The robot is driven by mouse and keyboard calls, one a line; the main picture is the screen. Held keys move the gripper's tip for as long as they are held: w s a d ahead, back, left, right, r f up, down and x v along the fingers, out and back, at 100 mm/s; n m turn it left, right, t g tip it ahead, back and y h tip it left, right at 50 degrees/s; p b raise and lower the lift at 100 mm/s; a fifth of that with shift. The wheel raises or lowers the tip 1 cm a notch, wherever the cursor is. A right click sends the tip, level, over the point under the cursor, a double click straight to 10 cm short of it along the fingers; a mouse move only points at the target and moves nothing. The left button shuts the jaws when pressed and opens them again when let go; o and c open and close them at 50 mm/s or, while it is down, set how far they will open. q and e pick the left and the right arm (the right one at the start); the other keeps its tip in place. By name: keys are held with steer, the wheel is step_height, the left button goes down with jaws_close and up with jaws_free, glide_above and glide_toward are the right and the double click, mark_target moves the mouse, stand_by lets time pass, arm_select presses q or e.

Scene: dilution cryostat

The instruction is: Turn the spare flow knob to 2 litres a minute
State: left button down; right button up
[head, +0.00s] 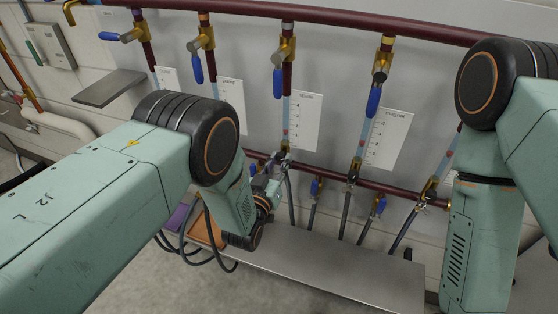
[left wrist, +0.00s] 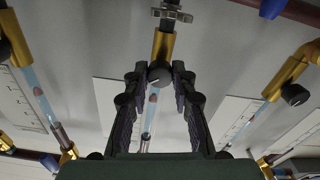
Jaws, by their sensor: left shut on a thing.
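The spare flow meter is the clear blue tube (head: 286,118) beside a white scale card (head: 304,122), third from the left of the labelled cards. A reddish float (head: 285,132) sits low in the tube; its exact reading is too small to tell. My left gripper (head: 283,157) is at the tube's lower fitting. In the left wrist view, the black spare flow knob (left wrist: 159,76) sits on a brass fitting (left wrist: 163,46) between the fingertips of my left gripper (left wrist: 160,80), which is shut on it. The float (left wrist: 152,98) also shows there. My right gripper is out of view.
Neighbouring flow tubes with cards, such as the magnet one (head: 388,138), stand on both sides. Blue-handled valves (head: 374,98) hang from a dark red pipe (head: 330,17) above. Hoses run down behind a grey bench (head: 320,268). A small shelf (head: 108,88) is at left.

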arm_select(q)
steer(key=n+p, duration=0.1)
steer(key=n, duration=0.3)
steer(key=shift+n, duration=0.3)
steer(key=n+p, duration=0.1)
steer(key=n, duration=0.3)
steer(key=shift+n, duration=0.3)
steer(key=n, duration=0.4)
steer(key=shift+n+p, duration=0.3)
steer(key=shift+p, duration=0.1)
steer(key=shift+n+p, duration=0.35)
steer(key=shift+n, duration=1.85)
steer(key=c, duration=1.1)
jaws_free()
